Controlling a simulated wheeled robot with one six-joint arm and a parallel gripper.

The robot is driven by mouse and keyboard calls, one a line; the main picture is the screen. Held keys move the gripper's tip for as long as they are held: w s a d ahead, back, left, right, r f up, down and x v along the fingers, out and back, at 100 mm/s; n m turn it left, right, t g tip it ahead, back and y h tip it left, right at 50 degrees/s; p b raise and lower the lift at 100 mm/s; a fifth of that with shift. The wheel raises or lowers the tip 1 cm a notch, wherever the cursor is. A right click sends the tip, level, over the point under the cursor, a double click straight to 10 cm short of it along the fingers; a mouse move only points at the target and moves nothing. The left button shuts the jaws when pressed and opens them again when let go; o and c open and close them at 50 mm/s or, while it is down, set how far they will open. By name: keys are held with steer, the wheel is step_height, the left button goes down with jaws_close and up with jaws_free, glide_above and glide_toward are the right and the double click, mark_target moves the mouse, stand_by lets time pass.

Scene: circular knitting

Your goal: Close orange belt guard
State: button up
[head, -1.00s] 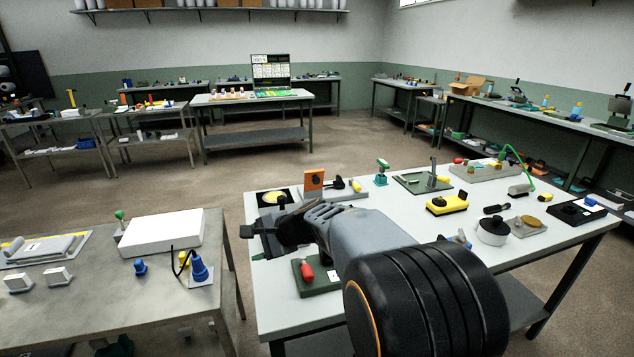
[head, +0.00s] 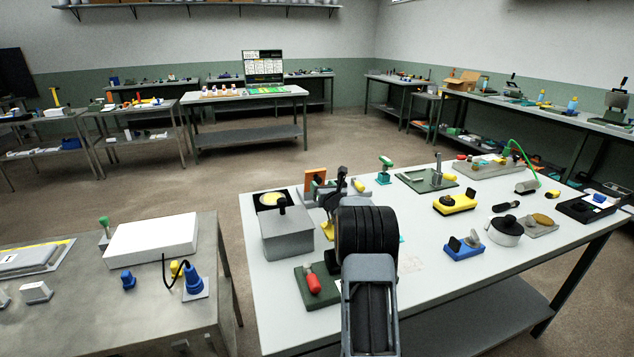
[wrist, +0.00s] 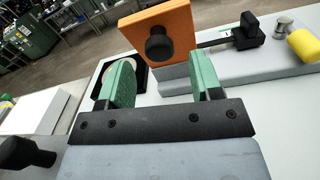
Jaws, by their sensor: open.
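The orange belt guard (wrist: 152,36) is a square plate with a round black knob on its face. In the wrist view it stands upright at the top middle, beside a grey base (wrist: 240,67). In the head view the guard (head: 311,180) stands near the left back of the white table. My gripper (wrist: 162,82) is open, with green finger pads apart and nothing between them. It is in front of the guard and not visibly touching it. In the head view my arm hides most of the gripper.
A black lever (wrist: 245,33) and a yellow cylinder (wrist: 304,46) are right of the guard. A grey box (head: 287,236) with a black knob stands left of my arm. A red-handled item (head: 313,283) lies nearer.

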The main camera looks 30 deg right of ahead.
mark_target(319, 182)
steer(key=shift+p+x, duration=0.3)
steer(key=shift+x, duration=1.6)
jaws_close()
